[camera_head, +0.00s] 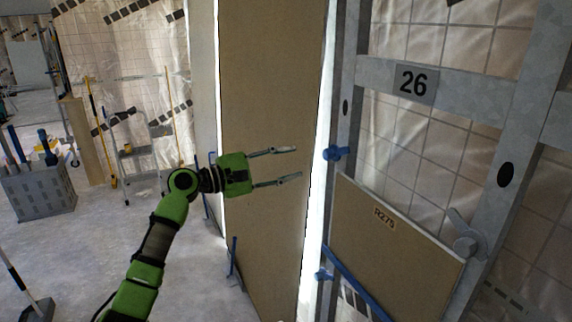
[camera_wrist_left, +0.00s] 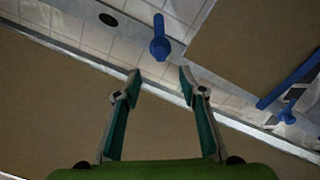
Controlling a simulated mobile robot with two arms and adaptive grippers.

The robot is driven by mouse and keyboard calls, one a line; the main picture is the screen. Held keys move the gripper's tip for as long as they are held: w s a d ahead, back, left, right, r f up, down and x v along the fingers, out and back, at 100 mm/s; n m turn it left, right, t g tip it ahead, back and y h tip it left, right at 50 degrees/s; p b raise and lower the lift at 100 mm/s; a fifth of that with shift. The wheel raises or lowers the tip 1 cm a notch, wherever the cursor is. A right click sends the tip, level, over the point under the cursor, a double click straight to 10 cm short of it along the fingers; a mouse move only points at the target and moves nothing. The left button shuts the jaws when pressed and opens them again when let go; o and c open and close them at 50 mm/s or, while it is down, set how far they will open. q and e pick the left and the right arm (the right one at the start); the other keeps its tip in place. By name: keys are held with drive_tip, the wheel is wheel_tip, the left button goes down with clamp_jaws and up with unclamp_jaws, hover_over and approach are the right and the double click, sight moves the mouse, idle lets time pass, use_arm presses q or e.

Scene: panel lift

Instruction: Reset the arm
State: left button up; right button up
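My left arm (camera_head: 148,262) is green and comes in from the lower left in the head view. My left gripper (camera_head: 297,163) is open and empty, with its two fingers spread and pointing right, in front of a tall tan panel (camera_head: 268,80). In the left wrist view the left gripper (camera_wrist_left: 161,74) also shows open, with nothing between the fingertips. A blue peg (camera_wrist_left: 159,46) lies beyond the fingertips there. My right gripper is not in view.
A metal frame marked 26 (camera_head: 412,84) stands at the right. It bears a smaller panel marked R275 (camera_head: 385,250), blue clamps (camera_head: 338,153) and a grey handle (camera_head: 466,240). A grey crate of tools (camera_head: 38,192) stands at the left on open floor.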

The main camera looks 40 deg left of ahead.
use_arm(q)
drive_tip(key=shift+s, duration=0.15)
idle(0.4)
wheel_tip(320, 180, down, 40)
drive_tip(key=a+m+g+y+b, duration=0.1)
drive_tip(key=a+g+y+b, duration=0.2)
drive_tip(key=g+y+b, duration=0.2)
drive_tip(key=s+d+f+m+g+y+b, duration=0.1)
drive_tip(key=s+f, duration=0.3)
drive_tip(key=f, duration=0.5)
drive_tip(key=s+d+f+m+g+b, duration=0.1)
drive_tip(key=s+d+f+m+g, duration=0.15)
drive_tip(key=f, duration=0.65)
drive_tip(key=s+d+f+m+g+y+b, duration=0.1)
drive_tip(key=s+d+f+m+g+b, duration=0.2)
drive_tip(key=s+f, duration=0.8)
drive_tip(key=s+d+f+m+g+b, duration=0.1)
drive_tip(key=s+d+f+m, duration=0.35)
drive_tip(key=s+f, duration=0.6)
drive_tip(key=s+d+f+m+g+b, duration=0.1)
drive_tip(key=s+d+f+m, duration=0.4)
drive_tip(key=s, duration=0.6)
drive_tip(key=s+d+f+m+g+b, duration=0.2)
drive_tip(key=s+d+f+m, duration=0.3)
drive_tip(key=s+d+f, duration=0.5)
drive_tip(key=shift+s+d, duration=0.6)
drive_tip(key=shift+s, duration=0.1)
